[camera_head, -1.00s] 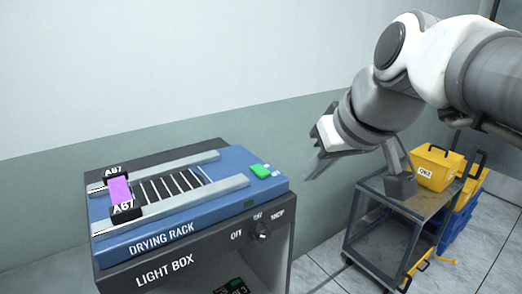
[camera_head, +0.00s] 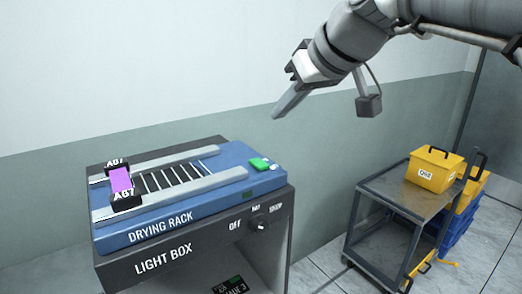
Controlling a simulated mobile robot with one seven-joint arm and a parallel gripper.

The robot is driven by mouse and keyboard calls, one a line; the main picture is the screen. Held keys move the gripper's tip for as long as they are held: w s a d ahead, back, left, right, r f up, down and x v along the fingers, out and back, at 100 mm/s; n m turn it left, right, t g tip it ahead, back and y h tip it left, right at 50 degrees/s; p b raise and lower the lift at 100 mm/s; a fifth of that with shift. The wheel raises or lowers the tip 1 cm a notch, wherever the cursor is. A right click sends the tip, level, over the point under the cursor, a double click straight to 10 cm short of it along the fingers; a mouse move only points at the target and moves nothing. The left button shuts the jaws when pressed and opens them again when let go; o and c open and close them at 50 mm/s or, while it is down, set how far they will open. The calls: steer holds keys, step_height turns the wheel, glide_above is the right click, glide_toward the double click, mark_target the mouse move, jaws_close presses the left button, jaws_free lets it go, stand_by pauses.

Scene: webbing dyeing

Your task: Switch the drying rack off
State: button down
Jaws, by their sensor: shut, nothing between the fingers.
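The blue drying rack (camera_head: 209,202) lies on top of the dark light box (camera_head: 188,250) at the lower left. A green button (camera_head: 259,164) sits on its top near the right end, with a small pale spot (camera_head: 274,168) beside it.
The light box front has a dark knob (camera_head: 261,224) with OFF to its left and further marks above. A grey cart (camera_head: 397,201) with a yellow case (camera_head: 434,169) on it stands at the right. Blue and yellow crates are behind it. The wall is behind the rack.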

glide_toward(255, 158)
steer(key=w+a, duration=0.2)
steer(key=w, duration=0.1)
steer(key=shift+a+r+p, duration=0.15)
steer(key=shift+r+p, duration=0.2)
steer(key=f, duration=0.3)
steer(key=shift+w+a+f, duration=0.2)
steer(key=shift+w+f, duration=0.05)
steer(key=shift+f, duration=0.55)
steer(key=shift+p, duration=0.65)
steer(key=shift+w+f, duration=0.1)
steer(key=shift+f, duration=0.1)
steer(key=shift+w+a+r, duration=0.2)
steer(key=shift+w+a, duration=0.3)
steer(key=shift+w, duration=0.15)
